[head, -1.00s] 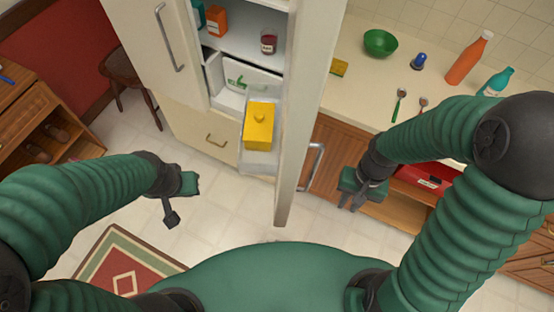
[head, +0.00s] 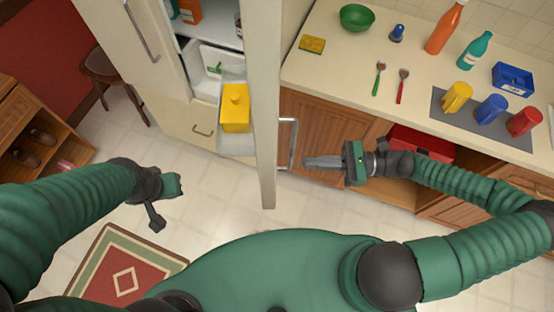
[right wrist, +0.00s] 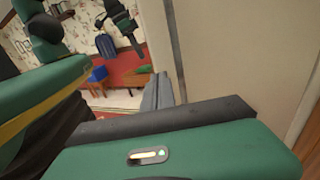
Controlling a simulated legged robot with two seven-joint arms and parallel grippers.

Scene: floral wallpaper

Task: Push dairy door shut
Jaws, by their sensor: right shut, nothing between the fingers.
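The cream fridge door (head: 262,110) stands open, seen nearly edge-on in the head view, with a metal handle (head: 292,143) on its right face. A yellow lidded box (head: 235,110) sits in a clear bin (head: 238,145) on the door's inner side. My right gripper (head: 307,162) is shut and empty, just right of the door by the lower handle, pointing left. In the right wrist view its fingers (right wrist: 158,92) show beside a pale panel (right wrist: 230,50); contact cannot be told. My left gripper (head: 168,203) looks open and empty, over the floor left of the door.
The fridge interior (head: 213,65) is open behind the door. A counter (head: 330,70) at right holds a green bowl (head: 357,18), bottles, spoons and mugs. A red box (head: 420,145) sits in the open cabinet below. A stool (head: 112,75) and rug (head: 122,270) are at left.

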